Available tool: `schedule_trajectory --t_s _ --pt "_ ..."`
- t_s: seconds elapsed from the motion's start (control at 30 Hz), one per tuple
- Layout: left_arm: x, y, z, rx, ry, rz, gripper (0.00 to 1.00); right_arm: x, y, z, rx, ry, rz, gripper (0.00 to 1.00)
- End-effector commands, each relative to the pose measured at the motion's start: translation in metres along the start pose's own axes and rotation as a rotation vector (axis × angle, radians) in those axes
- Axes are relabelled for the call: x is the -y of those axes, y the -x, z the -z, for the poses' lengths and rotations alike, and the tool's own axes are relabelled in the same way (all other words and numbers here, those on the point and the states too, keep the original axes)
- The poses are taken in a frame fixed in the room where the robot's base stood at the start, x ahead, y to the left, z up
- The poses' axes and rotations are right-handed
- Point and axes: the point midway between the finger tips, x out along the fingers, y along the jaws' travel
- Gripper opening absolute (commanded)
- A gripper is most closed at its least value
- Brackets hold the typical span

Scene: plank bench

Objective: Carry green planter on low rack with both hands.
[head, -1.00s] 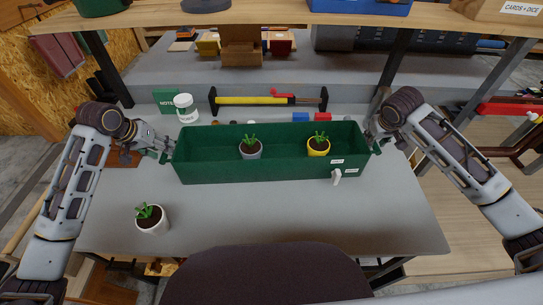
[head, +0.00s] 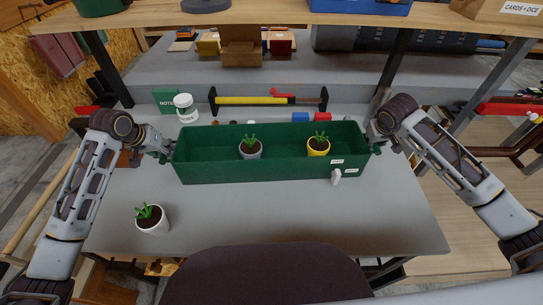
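The green planter (head: 230,172) is a long open trough on the grey bench top (head: 270,215). A grey pot with a plant (head: 250,152) and a yellow pot with a plant (head: 318,150) stand inside it. My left gripper (head: 168,153) is at the planter's left end, by its handle. My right gripper (head: 374,145) is at the right end, by the other handle. The fingers are small and partly hidden at both ends, so I cannot tell whether either is closed on a handle.
A white pot with a plant (head: 152,219) stands at the front left. A small white object (head: 336,177) is at the planter's front right. A wooden shelf (head: 250,18) hangs above.

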Motion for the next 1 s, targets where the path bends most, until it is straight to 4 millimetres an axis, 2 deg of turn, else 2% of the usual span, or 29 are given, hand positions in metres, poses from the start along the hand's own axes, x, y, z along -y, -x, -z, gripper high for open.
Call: schedule_trajectory --t_s 0.1,1.0 --pt "0.0002 0.0001 0.0001 0.000 0.000 0.001 0.00 -0.0001 0.0001 0.0000 0.000 0.000 0.000 0.00" --pt "-0.0010 0.0073 0.0039 -0.004 0.000 0.000 0.00 -0.0022 0.0072 0.0040 -0.004 -0.001 -0.001 0.00"
